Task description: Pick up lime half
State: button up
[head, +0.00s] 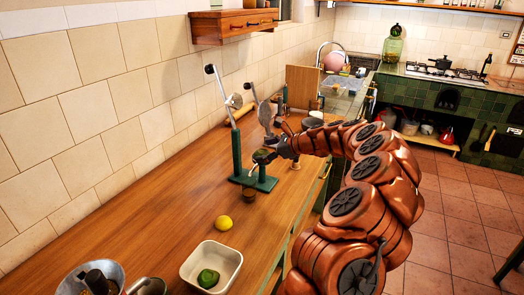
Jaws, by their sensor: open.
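My gripper (272,153) is at the end of my copper-coloured arm, over the wooden counter at the green stand with upright metal parts. It is open. A small round green thing (261,156) shows right at the fingertips; it looks like a lime half, but it is too small to be sure. I cannot tell whether the fingers touch it or what it rests on. Another green piece, lime-like (208,278), lies in a white square dish (233,257) at the near end of the counter, away from my gripper.
The green stand (238,160) rises beside my gripper. A yellow lemon (223,222) and a small brown cup (249,194) are on the wooden counter (150,215). A metal bowl (70,283) is at the near left. A wall shelf (232,25) hangs above; bare counter lies left.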

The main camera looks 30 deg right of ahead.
jog(key=shift+c, duration=0.3)
jog(key=c, duration=1.2)
jog(key=shift+o, duration=0.2)
jog(key=shift+r, duration=0.1)
